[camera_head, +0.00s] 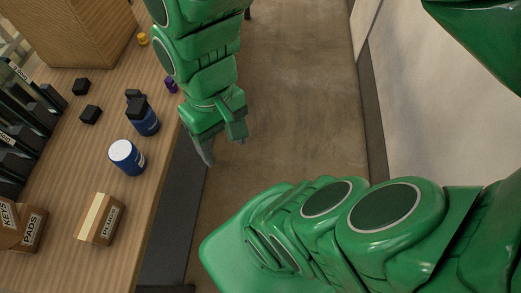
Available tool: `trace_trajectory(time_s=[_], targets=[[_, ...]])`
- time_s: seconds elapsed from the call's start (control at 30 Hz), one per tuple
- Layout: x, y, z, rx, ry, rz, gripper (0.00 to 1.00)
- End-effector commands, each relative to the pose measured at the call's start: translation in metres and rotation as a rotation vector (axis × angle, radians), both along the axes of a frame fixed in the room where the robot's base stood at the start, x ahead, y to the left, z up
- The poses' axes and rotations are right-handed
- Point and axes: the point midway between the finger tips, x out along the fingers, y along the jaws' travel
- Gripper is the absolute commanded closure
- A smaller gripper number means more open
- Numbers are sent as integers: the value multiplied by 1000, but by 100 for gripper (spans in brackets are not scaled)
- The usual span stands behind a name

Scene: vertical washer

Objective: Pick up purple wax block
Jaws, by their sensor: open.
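A small purple wax block (171,84) lies on the wooden table near its right edge, partly beside my green arm. My gripper (222,150) hangs over the floor just off the table's right edge, below and to the right of the block in the picture. Its fingers are apart and nothing shows between them. The gripper does not touch the block.
On the wooden table (115,190) stand a blue jar with a black lid (142,117), a blue jar with a white lid (126,157), small black blocks (90,114), a yellow piece (143,39) and cardboard boxes (100,219). The floor (295,95) right of the table is clear.

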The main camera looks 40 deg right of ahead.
Motion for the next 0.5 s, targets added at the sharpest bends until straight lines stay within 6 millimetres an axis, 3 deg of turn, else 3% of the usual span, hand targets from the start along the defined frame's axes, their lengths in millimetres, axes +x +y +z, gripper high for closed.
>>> trace_trajectory(time_s=[0.03,0.37,0.5], targets=[[1,-18,2,-59,-11,-42,35],[2,-23,2,-73,-16,-52,38],[15,-31,-3,-91,-27,-43,38]])
